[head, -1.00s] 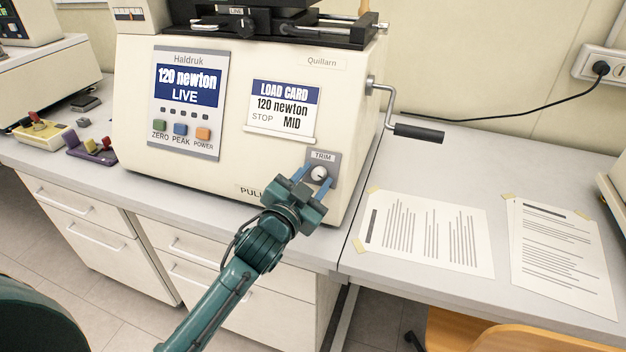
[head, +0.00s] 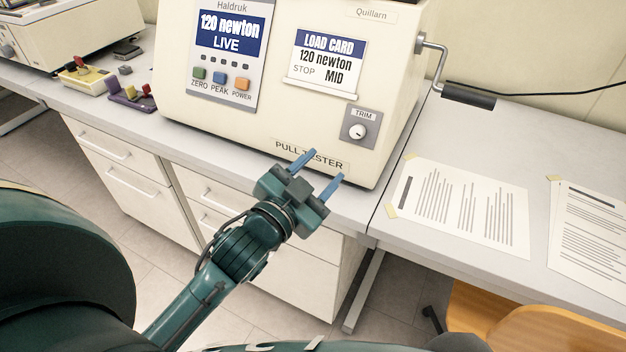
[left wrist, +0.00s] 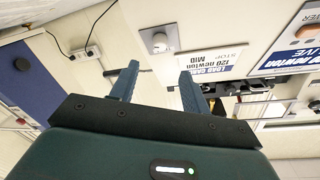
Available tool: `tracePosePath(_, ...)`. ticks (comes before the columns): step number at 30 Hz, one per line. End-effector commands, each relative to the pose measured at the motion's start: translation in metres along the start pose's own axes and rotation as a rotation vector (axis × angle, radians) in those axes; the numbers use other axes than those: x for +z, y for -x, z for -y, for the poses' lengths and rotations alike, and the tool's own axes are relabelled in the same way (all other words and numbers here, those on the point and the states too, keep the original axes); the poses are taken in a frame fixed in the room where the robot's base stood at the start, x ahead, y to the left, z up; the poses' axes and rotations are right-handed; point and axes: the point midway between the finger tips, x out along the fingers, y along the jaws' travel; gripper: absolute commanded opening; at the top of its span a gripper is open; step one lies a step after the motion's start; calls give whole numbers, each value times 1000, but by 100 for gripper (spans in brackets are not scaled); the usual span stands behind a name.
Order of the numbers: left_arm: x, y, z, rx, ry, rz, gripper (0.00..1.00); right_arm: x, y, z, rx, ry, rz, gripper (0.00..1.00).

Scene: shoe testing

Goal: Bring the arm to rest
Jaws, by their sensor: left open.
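My left gripper (head: 322,166) is open and empty, in front of the lower edge of the pull tester (head: 270,120). Its blue fingers point at the machine, below and left of the TRIM knob (head: 358,131), and are clear of the knob. In the left wrist view the two open fingers (left wrist: 158,85) have nothing between them, and the knob (left wrist: 159,42) shows beyond them. The display (head: 224,32) reads 120 newton LIVE. The load card (head: 327,62) reads 120 newton, STOP MID. My right gripper is not in view.
A crank handle (head: 467,96) sticks out from the machine's right side. Printed sheets (head: 460,205) lie taped on the bench at the right. Small yellow and purple fixtures (head: 130,97) stand at the left. A wooden chair (head: 530,320) is at the lower right.

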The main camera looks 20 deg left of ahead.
Motion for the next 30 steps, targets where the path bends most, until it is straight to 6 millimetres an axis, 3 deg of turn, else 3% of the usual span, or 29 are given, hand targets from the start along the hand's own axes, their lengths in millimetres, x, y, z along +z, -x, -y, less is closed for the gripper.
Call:
tracePosePath(6,0,18,0,0,-1,1,47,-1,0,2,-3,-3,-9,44)
tracePosePath(17,2,19,-1,3,3,7,47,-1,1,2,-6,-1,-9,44)
tracePosePath(20,24,22,-14,30,37,60,47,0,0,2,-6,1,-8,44)
tracePosePath(23,68,34,-42,83,113,170,47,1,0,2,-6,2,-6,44)
tracePosePath(27,137,68,-92,164,247,358,47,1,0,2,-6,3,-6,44)
tracePosePath(30,174,96,-123,206,330,471,47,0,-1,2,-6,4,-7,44)
